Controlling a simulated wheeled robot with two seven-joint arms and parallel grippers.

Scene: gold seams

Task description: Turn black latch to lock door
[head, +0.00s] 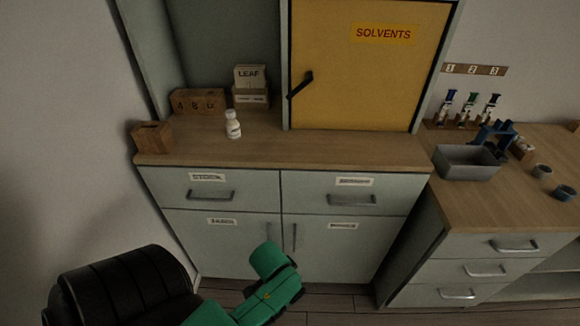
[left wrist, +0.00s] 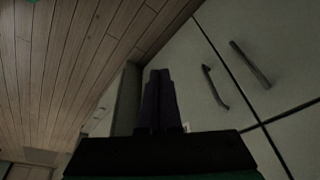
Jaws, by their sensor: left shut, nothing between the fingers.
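The black latch (head: 300,85) is at the left edge of the yellow door (head: 370,75), which bears a SOLVENTS sign (head: 384,34). Its handle lies diagonally, lower end to the left and upper end to the right. The door looks shut in its grey-green frame. My left arm comes in at the bottom of the head view, low in front of the lower cabinet and well below the latch; its fingers are not clear there. In the left wrist view my left gripper (left wrist: 159,78) has its fingers together and empty, near cabinet handles. My right gripper is in neither view.
A wooden counter (head: 290,153) juts out below the door, above drawers with handles (head: 352,199). A white bottle (head: 233,126), wooden blocks (head: 198,101) and a LEAF box (head: 250,85) stand on its left. A grey bin (head: 467,163) stands on the right bench. The counter before the door is clear.

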